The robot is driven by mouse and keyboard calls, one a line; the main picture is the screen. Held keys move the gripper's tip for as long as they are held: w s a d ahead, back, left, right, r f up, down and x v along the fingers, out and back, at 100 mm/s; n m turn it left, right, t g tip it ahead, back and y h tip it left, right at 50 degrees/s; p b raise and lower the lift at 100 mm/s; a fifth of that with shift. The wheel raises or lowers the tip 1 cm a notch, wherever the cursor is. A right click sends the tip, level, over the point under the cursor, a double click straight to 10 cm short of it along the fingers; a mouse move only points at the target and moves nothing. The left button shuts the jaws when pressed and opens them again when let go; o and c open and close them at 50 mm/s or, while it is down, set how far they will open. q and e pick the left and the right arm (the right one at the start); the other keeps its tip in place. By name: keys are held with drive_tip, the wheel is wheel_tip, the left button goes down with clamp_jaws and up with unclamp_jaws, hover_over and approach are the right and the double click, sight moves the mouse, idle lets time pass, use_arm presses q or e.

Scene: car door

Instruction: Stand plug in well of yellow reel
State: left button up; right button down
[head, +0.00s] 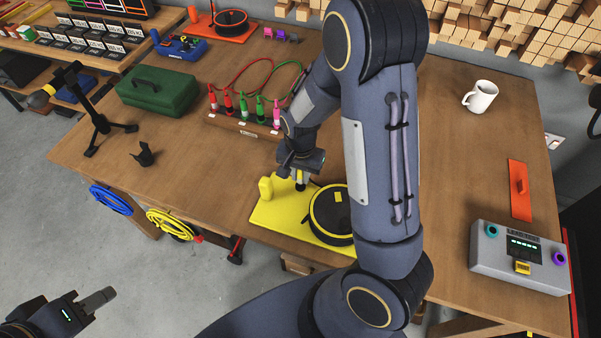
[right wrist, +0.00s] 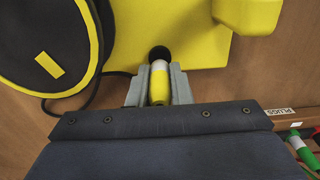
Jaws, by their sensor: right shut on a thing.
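My right gripper (head: 301,178) is shut on a plug and holds it upright at the yellow reel's base plate (head: 270,215). In the right wrist view the plug (right wrist: 159,88) is yellow and white between the fingers (right wrist: 158,88). A dark round shape (right wrist: 160,54) shows at its far end; I cannot tell whether it is the plug's end or the well. The reel has a black disc (head: 325,220) with a yellow mark and a yellow block (head: 265,188). The disc also shows in the wrist view (right wrist: 25,35). My left gripper (head: 100,298) is empty, low at the left, away from the table.
A wooden rack (head: 240,124) with red, green and pink plugs stands behind the reel. A green case (head: 158,90) and black stand (head: 105,125) are to the left. A grey box (head: 490,258) and white mug (head: 480,96) are to the right. My right arm hides the middle.

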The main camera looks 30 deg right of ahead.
drive_tip(key=shift+f+b, duration=0.85)
drive_tip(key=shift+f, duration=0.2)
drive_tip(key=c, duration=1.2)
unclamp_jaws()
drive_tip(key=shift+c, duration=0.2)
drive_tip(key=shift+r, duration=0.1)
drive_tip(key=shift+r+p, duration=0.35)
drive_tip(key=shift+r, duration=3.5)
drive_tip(key=shift+r, duration=0.1)
